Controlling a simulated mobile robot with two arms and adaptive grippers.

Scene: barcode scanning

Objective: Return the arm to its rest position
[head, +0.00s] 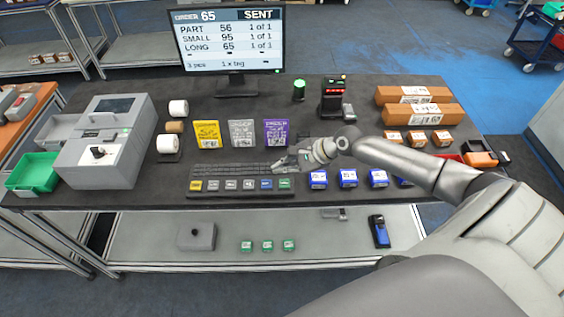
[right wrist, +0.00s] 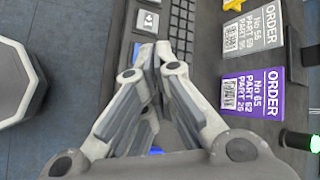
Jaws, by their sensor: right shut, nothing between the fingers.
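My right arm comes in from the right in the head view and reaches over the dark table. My right gripper (head: 282,165) is at the right end of the keyboard (head: 235,172), above it. In the right wrist view the gripper (right wrist: 158,48) has its fingertips together with nothing between them, over the keyboard (right wrist: 182,30). My left gripper does not show. The monitor (head: 230,40) reads order 65, SENT, with three lines each at 1 of 1.
Yellow, grey and purple order cards (head: 275,134) stand behind the keyboard. Blue boxes (head: 348,178) sit right of the gripper. Orange boxes (head: 412,94) and a scanner stand (head: 334,97) are farther back. A grey printer (head: 105,140) and green bin (head: 33,172) are at left.

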